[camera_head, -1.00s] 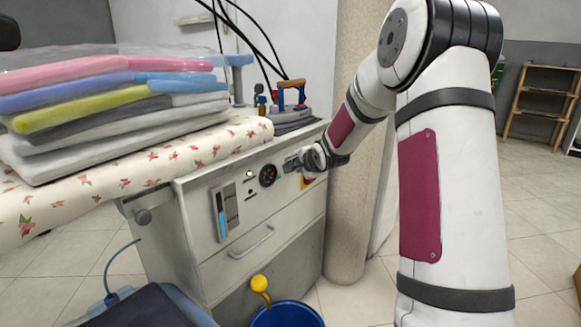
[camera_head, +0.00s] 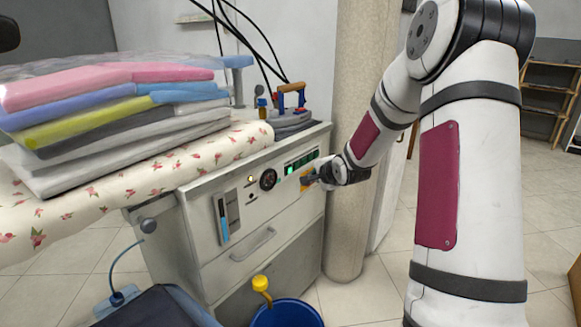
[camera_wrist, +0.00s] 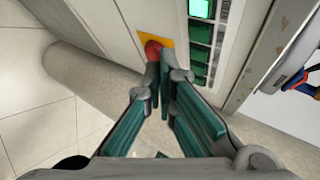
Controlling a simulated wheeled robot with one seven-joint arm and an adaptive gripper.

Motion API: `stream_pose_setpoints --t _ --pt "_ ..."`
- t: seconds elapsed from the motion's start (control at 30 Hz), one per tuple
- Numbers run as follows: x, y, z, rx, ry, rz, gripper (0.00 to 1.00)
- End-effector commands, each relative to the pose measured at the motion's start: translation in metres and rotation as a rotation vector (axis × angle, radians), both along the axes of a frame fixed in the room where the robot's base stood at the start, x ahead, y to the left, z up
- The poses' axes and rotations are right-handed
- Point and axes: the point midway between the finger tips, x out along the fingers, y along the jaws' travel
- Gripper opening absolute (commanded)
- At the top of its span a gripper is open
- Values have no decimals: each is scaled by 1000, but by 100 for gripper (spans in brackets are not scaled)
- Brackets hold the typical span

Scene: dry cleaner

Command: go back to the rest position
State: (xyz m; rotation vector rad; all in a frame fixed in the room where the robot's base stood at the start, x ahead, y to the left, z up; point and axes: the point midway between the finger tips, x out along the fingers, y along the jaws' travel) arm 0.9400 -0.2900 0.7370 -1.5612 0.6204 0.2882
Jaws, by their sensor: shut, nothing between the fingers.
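My gripper (camera_head: 308,181) is in front of the right end of the control panel on the white ironing cabinet (camera_head: 217,188). In the wrist view, my gripper (camera_wrist: 164,66) has its fingertips together, with nothing seen between them. The tips overlap a red button (camera_wrist: 153,50) on a yellow plate (camera_wrist: 169,43); I cannot tell whether they touch it. A column of green switches (camera_wrist: 200,35) lies beside it, and the top one is lit bright green. In the head view a green light (camera_head: 289,170) glows on the panel.
A stack of folded, bagged laundry (camera_head: 110,115) lies on the flowered ironing board (camera_head: 150,170). An iron (camera_head: 291,103) stands on the cabinet top. A round pillar (camera_head: 345,200) stands close by my arm. A blue bucket (camera_head: 288,315) is on the floor below.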

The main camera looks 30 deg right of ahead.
Motion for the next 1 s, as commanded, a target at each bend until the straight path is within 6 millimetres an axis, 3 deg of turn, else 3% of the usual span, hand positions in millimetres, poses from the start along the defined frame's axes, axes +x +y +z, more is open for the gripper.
stream_pose_setpoints --t 0.67,0.87,1.0 --pt "-8 -1 1 -4 4 3 0" --pt "-22 29 20 -120 122 84 0" --pt "-55 70 43 -269 294 202 0"
